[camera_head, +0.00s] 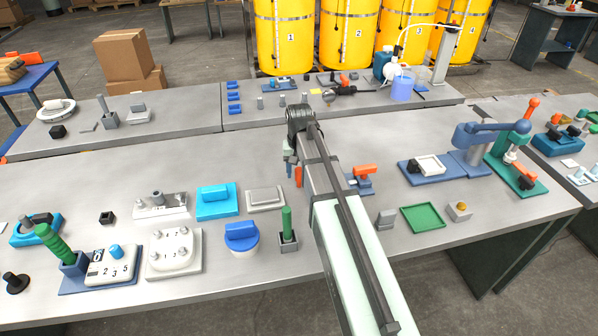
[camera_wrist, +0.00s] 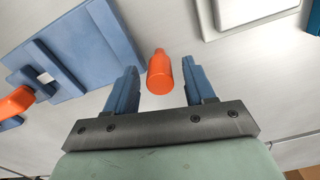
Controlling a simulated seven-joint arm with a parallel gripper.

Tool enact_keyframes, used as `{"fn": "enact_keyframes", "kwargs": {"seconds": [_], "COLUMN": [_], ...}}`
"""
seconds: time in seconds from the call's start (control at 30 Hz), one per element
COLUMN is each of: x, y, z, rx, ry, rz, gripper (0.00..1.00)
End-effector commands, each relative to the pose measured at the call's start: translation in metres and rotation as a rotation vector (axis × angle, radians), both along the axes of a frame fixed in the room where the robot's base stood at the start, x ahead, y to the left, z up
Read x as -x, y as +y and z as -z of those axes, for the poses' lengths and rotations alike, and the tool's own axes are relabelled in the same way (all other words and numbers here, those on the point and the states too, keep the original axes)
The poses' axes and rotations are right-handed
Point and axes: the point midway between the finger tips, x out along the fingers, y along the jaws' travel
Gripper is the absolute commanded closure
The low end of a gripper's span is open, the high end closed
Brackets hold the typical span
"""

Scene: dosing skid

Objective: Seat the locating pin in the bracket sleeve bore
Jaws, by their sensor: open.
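An orange pin-shaped piece (camera_wrist: 160,75), which I take to be the locating pin, shows in the wrist view between the two fingers of my open gripper (camera_wrist: 157,80). It has a wide body and a narrower end; no finger clearly touches it. In the head view the orange piece (camera_head: 298,176) is just below my gripper (camera_head: 290,165), at mid-table. A blue plate with a raised block (camera_wrist: 75,52) lies left of the fingers in the wrist view, with another orange part (camera_wrist: 14,104) beside it. I cannot tell for certain which fixture has the bracket sleeve; its bore is not visible.
A blue fixture with an orange handle (camera_head: 364,172) sits behind my arm. A grey block (camera_head: 264,198), a bright blue block (camera_head: 216,201) and a green-handled pin in a holder (camera_head: 287,225) stand to the left. A green tray (camera_head: 422,219) lies to the right.

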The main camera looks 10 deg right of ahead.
Motion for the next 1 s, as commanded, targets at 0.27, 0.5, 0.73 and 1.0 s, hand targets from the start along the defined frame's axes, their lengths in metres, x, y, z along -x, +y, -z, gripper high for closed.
{"fn": "enact_keyframes", "kwargs": {"seconds": [0.27, 0.5, 0.73, 1.0], "x": [-0.001, -0.001, -0.001, 0.0], "y": [0.0, 0.0, 0.0, 0.0], "z": [-0.038, -0.076, -0.104, -0.117], "rx": [0.0, 0.0, 0.0, 0.001], "ry": [-0.002, -0.002, 0.0, 0.001], "rz": [0.0, 0.0, -0.001, -0.001], "gripper": [0.46, 0.46, 0.46, 0.41]}}
